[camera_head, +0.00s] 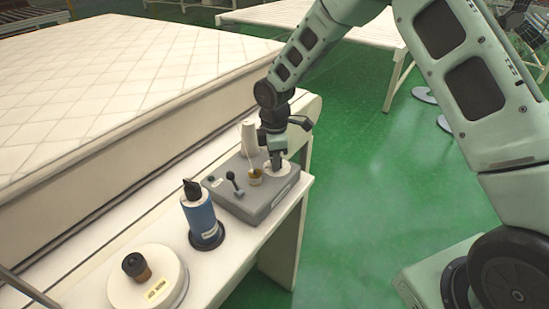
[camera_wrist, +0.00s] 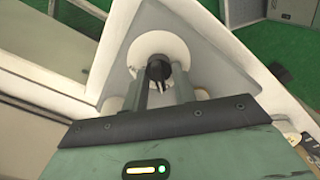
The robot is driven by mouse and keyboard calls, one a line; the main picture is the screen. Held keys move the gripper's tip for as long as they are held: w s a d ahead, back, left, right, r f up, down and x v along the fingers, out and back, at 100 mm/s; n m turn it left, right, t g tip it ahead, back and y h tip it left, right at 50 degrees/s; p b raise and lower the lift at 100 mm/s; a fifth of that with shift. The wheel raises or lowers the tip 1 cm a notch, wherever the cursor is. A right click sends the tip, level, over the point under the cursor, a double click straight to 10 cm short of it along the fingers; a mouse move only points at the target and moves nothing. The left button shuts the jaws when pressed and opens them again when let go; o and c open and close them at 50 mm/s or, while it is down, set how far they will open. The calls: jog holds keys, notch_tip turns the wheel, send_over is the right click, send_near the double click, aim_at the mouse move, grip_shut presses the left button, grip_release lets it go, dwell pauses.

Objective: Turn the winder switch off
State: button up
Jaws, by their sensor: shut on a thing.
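The grey control box (camera_head: 234,205) stands on the white ledge beside the mattress. A round white dial plate (camera_head: 286,174) is on the right part of its top, partly hidden by my gripper (camera_head: 276,163). In the wrist view, a black knob (camera_wrist: 158,68) sits on the round white plate (camera_wrist: 158,45). My gripper (camera_wrist: 163,92) points down at it, with its two fingers shut on the knob. No label naming the winder switch can be read at this knob.
A small black lever (camera_head: 234,182) and a yellowish cup-like part (camera_head: 255,177) are on the box close to my gripper. A white cone (camera_head: 249,139) stands behind. A blue cylinder (camera_head: 202,218) and a round white base with a dark knob (camera_head: 148,280) stand nearer. Green floor lies right.

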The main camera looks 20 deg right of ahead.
jog(key=o, duration=1)
notch_tip(320, 180, up, 18)
jog(key=b, duration=0.2)
jog(key=shift+f, duration=0.25)
